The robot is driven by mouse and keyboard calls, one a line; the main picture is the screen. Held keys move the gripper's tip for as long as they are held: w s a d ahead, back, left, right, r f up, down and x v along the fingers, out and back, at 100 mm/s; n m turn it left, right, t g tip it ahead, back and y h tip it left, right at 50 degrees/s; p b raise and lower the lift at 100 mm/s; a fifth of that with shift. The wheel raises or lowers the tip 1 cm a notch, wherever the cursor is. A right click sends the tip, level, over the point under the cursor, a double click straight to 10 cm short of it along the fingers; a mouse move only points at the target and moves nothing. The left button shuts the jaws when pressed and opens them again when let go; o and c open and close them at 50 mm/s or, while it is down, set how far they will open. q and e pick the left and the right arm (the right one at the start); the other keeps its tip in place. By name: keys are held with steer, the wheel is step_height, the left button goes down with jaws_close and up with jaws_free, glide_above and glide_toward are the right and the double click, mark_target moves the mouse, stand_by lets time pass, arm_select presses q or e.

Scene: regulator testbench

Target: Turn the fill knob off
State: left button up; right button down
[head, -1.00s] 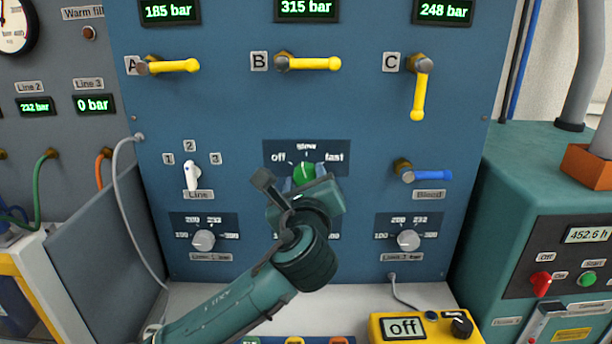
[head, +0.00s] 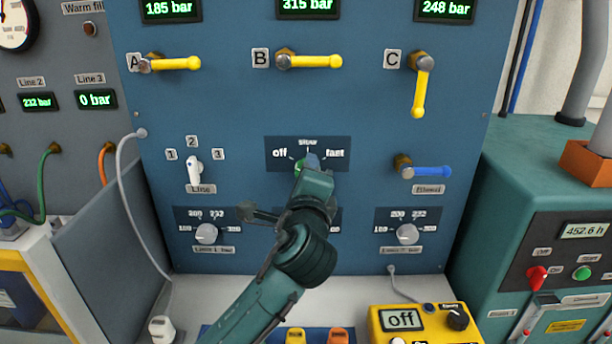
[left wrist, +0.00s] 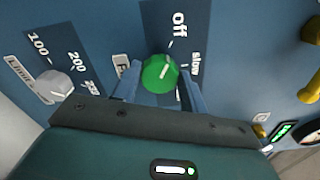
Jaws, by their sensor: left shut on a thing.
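The green fill knob (head: 312,160) sits on the blue panel, on a dark label plate (head: 275,142) reading off, slow and fast. My left gripper (head: 307,168) is shut on the knob and hides much of it in the head view. In the left wrist view, the knob (left wrist: 158,74) sits between the two blue-grey fingers (left wrist: 161,88). Its white mark points between off and slow there. My right gripper is in neither current view.
A white Line knob (head: 194,172) is to the left and a blue Bleed lever (head: 430,172) to the right. Grey limit knobs (head: 206,234) (head: 407,234) sit below. Yellow levers A (head: 175,64), B (head: 310,62) and C (head: 420,90) are above.

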stand_by(0.4)
arm_select(q)
steer(key=o, duration=1)
steer(key=s, duration=1.3)
steer(key=shift+s+b, duration=0.15)
steer(key=shift+b, duration=0.3)
